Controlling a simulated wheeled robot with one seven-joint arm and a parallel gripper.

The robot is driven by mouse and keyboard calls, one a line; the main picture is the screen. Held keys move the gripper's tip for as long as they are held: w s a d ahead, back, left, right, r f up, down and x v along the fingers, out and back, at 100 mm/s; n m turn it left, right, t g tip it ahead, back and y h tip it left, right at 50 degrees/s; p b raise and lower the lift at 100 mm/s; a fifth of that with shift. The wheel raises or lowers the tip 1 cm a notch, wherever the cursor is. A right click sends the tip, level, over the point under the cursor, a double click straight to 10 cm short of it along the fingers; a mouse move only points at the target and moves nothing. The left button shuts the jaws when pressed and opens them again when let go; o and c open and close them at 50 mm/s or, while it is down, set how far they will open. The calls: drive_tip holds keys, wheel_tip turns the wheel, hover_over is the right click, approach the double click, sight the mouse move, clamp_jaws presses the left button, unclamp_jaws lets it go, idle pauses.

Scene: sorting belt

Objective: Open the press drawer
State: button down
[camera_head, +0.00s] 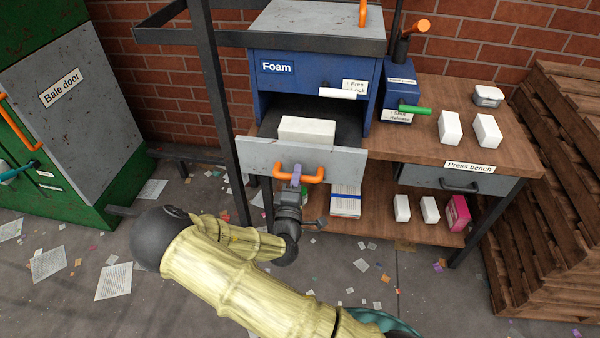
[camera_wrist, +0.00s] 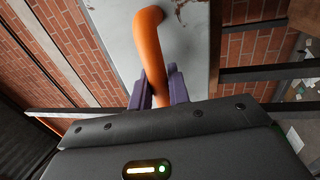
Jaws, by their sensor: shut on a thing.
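The press drawer (camera_head: 259,153) is grey-fronted and stands pulled out from the blue press (camera_head: 270,88) labelled "Foam". A white block (camera_head: 307,130) sits inside it. My gripper (camera_head: 297,175) is shut on the drawer's orange handle (camera_head: 313,176). In the wrist view the orange handle (camera_wrist: 150,52) runs down between the two purple fingers of my gripper (camera_wrist: 160,92), with the grey drawer front (camera_wrist: 190,50) behind it. The drawer's inner back is dark and partly hidden by the block and press.
A wooden bench (camera_head: 425,148) labelled "Press bench" stands right of the press, with white blocks and a grey drawer (camera_head: 440,178). A green baler (camera_head: 95,165) is at the left. Wooden pallets (camera_head: 560,190) stand at the right. Paper scraps litter the floor.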

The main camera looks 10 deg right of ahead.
drive_tip(key=c, duration=1.4)
unclamp_jaws()
drive_tip(key=shift+o, duration=0.2)
drive_tip(key=shift+s+a+f, duration=0.15)
drive_tip(key=shift+a, duration=0.1)
drive_tip(key=b+v, duration=0.1)
drive_tip(key=v, duration=1.6)
drive_tip(key=shift+d, duration=0.15)
